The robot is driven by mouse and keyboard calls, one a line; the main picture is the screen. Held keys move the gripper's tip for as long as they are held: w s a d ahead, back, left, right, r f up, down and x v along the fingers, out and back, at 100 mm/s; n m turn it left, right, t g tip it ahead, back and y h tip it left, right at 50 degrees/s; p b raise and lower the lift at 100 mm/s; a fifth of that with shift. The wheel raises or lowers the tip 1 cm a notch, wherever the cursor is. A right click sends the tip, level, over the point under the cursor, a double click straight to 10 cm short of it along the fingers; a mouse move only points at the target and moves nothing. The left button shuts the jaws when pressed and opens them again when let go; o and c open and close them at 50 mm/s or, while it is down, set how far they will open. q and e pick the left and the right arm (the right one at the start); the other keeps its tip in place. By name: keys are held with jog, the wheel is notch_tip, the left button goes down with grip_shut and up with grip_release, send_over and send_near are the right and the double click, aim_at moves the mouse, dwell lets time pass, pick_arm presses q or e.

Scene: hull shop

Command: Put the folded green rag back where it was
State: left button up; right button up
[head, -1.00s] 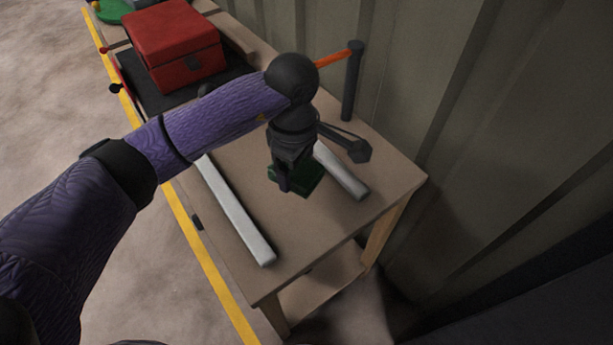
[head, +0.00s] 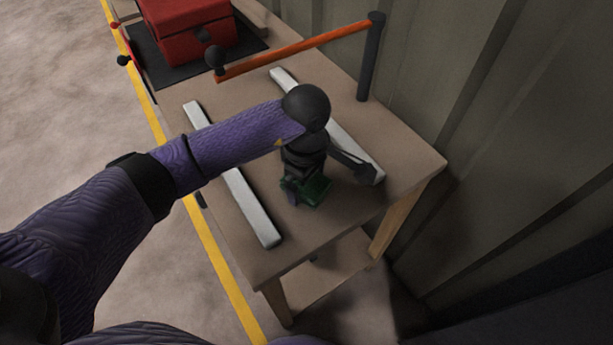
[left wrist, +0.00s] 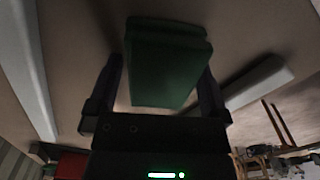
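The folded green rag (head: 318,188) is over the near end of the wooden table (head: 311,237), between two pale bars. My left gripper (head: 300,190) points down at it and partly hides it in the head view. In the left wrist view the rag (left wrist: 166,65) sits between the two fingers of my left gripper (left wrist: 163,72), with the fingertips against its sides. The gripper is shut on the rag. I cannot tell whether the rag's underside touches the tabletop. My right gripper is not in view.
One pale bar (head: 235,180) lies left of the rag and another (head: 310,105) lies to its right. An orange rail (head: 300,50) with a dark post (head: 371,62) stands behind. A red box (head: 188,30) sits on a dark mat (head: 158,72). A corrugated wall runs along the right.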

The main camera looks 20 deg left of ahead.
pick_arm(q)
notch_tip(320, 180, up, 12)
jog(key=p, duration=0.5)
jog(key=shift+r, duration=0.2)
